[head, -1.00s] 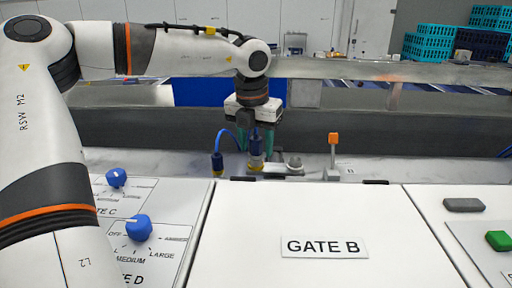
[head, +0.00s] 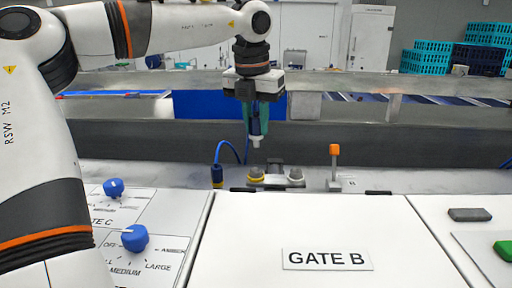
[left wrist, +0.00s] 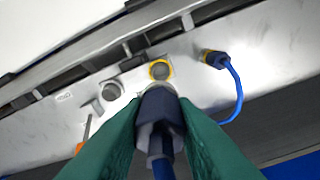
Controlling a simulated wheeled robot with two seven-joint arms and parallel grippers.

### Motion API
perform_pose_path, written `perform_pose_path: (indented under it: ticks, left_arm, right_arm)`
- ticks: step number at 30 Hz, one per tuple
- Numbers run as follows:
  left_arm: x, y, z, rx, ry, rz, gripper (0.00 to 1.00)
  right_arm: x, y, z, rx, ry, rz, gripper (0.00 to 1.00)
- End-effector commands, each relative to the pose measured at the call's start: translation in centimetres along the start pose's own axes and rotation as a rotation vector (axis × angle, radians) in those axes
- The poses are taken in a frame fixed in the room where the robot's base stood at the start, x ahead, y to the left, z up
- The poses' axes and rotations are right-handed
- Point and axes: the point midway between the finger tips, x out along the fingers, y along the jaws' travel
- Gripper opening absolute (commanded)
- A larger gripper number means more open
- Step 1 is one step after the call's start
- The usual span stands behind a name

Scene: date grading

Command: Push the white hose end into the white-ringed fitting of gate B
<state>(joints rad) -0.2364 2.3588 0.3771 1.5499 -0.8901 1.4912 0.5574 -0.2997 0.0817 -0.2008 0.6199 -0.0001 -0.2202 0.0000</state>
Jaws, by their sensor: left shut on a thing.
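My left gripper (head: 258,118) is shut on the hose end (head: 256,130), a dark blue connector with a white tip pointing down. It hangs above the yellow-ringed fitting (head: 256,176), clear of it. In the left wrist view the hose end (left wrist: 160,105) sits between the green fingers, its tip partly hidden by its body. The white-ringed fitting (head: 295,175) stands just right of the yellow-ringed one, and looks empty; in the left wrist view it (left wrist: 111,91) lies left of the hose end. The gate B panel (head: 330,215) is in front. My right gripper is not in view.
A second blue connector (head: 217,176) with a yellow end and a blue hose stands left of the fittings. An orange-topped lever (head: 335,165) stands to their right. A grey beam (head: 400,135) runs behind. Blue knobs (head: 134,238) are on the left panel.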

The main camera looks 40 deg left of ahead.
Motion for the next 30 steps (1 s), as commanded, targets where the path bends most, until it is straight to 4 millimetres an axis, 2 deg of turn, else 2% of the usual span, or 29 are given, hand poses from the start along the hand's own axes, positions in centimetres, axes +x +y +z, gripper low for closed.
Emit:
perform_pose_path:
  ticks: [2, 5, 12, 15, 20, 30]
  left_arm:
    - [-1.1, 0.1, -0.3, 0.002, 0.003, -0.002, 0.00]
    - [-2.2, 1.2, -1.0, 0.072, 0.000, 0.005, 0.00]
    - [-3.0, 6.8, -3.5, 0.418, -0.002, 0.057, 0.00]
    - [-2.9, 8.1, -3.9, 0.496, -0.001, 0.075, 0.00]
    - [-2.3, 8.3, -3.9, 0.520, -0.001, 0.079, 0.00]
    - [0.3, 8.3, -3.4, 0.519, 0.000, 0.078, 0.00]
  right_arm:
    - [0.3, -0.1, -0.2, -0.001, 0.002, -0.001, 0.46]
    - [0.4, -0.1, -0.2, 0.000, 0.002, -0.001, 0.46]
    - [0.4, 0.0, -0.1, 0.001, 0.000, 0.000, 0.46]
    - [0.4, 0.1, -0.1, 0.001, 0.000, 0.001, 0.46]
    - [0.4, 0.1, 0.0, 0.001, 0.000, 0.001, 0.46]
    - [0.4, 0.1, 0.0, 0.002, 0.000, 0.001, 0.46]
